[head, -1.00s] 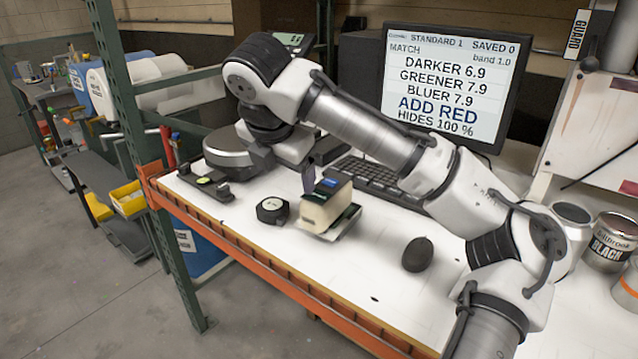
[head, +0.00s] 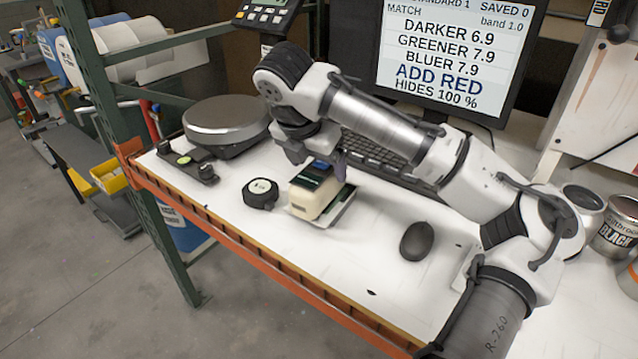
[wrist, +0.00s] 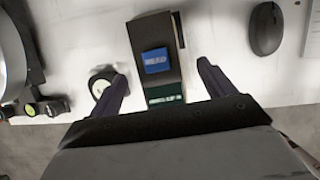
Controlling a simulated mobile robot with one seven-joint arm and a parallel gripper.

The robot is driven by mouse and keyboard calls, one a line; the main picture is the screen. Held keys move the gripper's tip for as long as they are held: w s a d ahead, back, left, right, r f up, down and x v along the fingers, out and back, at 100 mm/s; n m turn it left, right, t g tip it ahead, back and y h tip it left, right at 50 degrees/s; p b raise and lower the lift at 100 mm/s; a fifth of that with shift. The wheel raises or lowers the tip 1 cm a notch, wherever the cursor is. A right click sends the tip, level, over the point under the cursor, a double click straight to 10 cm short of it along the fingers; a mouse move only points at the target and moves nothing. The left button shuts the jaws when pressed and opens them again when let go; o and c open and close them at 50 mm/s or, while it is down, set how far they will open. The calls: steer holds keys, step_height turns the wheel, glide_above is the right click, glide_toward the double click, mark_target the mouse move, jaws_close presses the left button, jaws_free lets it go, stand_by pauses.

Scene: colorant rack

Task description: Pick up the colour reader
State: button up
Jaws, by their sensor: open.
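The colour reader (head: 313,194) is a cream and dark block with a blue patch on top. It sits on a pale plate or card (head: 342,207) on the white bench. In the wrist view the colour reader (wrist: 156,65) shows from above, with a blue button marked READ and a green label strip. My gripper (wrist: 160,85) is open, its two dark fingers on either side of the near end of the reader with gaps showing. In the head view my gripper (head: 318,160) hangs just above and behind the reader, its fingertips partly hidden.
A round black puck-like item (head: 260,193) stands close left of the reader. A dark mouse (head: 417,241) lies to the right, and a keyboard (head: 375,160) is behind. A round scale (head: 226,122) is at the back left. The bench front is clear.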

steer(key=shift+s+a+p+x, duration=0.1)
steer(key=shift+p+x, duration=0.15)
steer(key=shift+x, duration=0.65)
steer(key=shift+s+a+p+x, duration=0.1)
steer(key=shift+s+p+x, duration=0.1)
steer(key=shift+x, duration=0.65)
steer(key=shift+s+a+p+x, duration=0.1)
steer(key=shift+p+x, duration=0.15)
steer(key=shift+x, duration=0.65)
steer(key=shift+w, duration=0.1)
steer(key=c, duration=1.7)
